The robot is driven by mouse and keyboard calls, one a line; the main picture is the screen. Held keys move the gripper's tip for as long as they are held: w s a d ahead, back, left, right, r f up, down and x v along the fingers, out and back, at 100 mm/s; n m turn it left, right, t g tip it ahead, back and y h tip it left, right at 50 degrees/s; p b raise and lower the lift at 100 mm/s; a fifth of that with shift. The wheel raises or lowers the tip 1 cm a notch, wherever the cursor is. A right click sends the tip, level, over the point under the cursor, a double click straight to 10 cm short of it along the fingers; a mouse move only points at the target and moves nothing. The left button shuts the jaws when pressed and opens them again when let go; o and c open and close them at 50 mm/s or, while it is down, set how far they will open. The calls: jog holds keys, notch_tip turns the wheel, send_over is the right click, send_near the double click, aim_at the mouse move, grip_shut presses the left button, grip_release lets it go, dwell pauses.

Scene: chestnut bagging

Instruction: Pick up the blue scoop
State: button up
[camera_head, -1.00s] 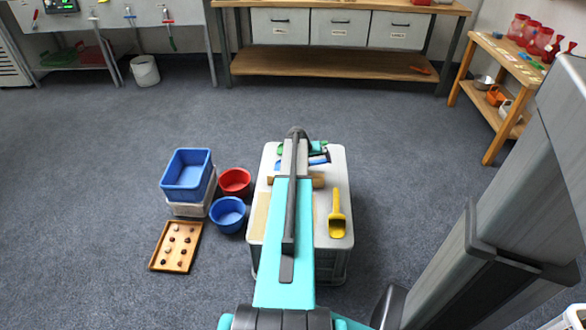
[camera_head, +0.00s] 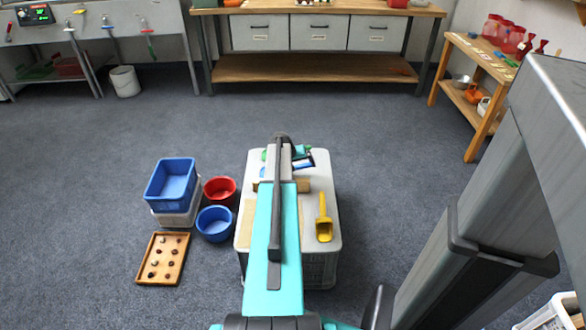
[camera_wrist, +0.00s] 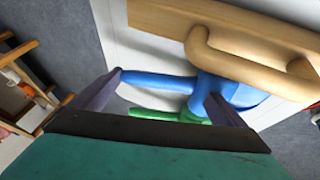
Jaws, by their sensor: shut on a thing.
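The blue scoop (camera_wrist: 155,82) lies across the wrist view, its handle running between my fingers and its wider part partly hidden by the right finger. In the head view my arm hangs over the white-topped crate (camera_head: 322,185) and hides most of the gripper and scoop.
A wooden piece with a looped handle (camera_wrist: 240,65) is close beside the scoop; a green item (camera_wrist: 165,115) lies just below it. A yellow scoop (camera_head: 324,220) lies on the crate top. Blue and red tubs and a chestnut tray (camera_head: 162,258) stand on the floor left.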

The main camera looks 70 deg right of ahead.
jog(key=shift+r, duration=0.5)
jog(key=shift+c, duration=0.6)
notch_tip(320, 180, up, 9)
jog(key=shift+f+p, duration=0.2)
jog(key=shift+p, duration=0.85)
